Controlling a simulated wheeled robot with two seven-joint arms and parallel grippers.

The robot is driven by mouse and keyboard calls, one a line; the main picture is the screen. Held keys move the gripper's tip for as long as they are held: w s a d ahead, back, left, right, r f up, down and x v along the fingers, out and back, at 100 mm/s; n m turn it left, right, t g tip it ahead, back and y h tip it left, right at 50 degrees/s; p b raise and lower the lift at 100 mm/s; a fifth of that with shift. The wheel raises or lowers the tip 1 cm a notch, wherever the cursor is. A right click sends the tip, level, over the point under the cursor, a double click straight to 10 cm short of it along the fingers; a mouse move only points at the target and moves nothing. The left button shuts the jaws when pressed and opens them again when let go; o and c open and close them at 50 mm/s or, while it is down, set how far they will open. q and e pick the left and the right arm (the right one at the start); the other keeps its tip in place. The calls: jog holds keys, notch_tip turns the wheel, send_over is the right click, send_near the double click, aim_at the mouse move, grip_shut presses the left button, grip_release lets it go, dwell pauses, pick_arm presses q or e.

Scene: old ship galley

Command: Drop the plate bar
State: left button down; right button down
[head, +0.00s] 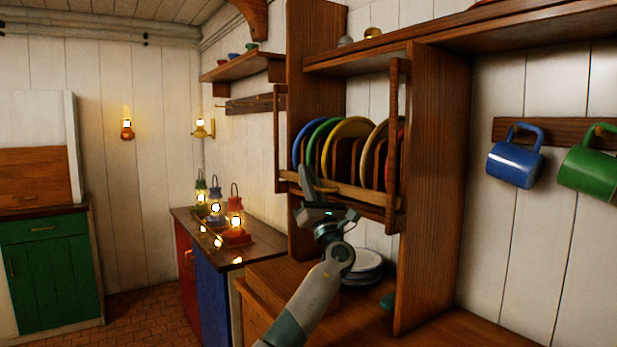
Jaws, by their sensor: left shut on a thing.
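The plate bar (365,193) is a pale wooden bar across the front of the plate rack in the brown cabinet. It sits in front of the lower part of several upright plates: blue (299,150), green (322,135) and yellow (350,128). My left gripper (309,183) is at the left part of the bar, shut on it, with the arm coming up from below. The fingers hide a short piece of the bar. My right gripper is not in view.
White plates (362,268) lie stacked on the cabinet's lower counter behind my arm. A cabinet side panel (435,190) stands to the right. Blue (515,163) and green (590,170) mugs hang on the wall. Lit lanterns (235,222) stand on the left counter.

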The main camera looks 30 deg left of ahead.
pick_arm(q)
jog(key=c, duration=2.1)
grip_release()
jog(key=shift+w+d+f, duration=0.1)
jog(key=shift+f, duration=0.3)
jog(key=shift+r, duration=0.1)
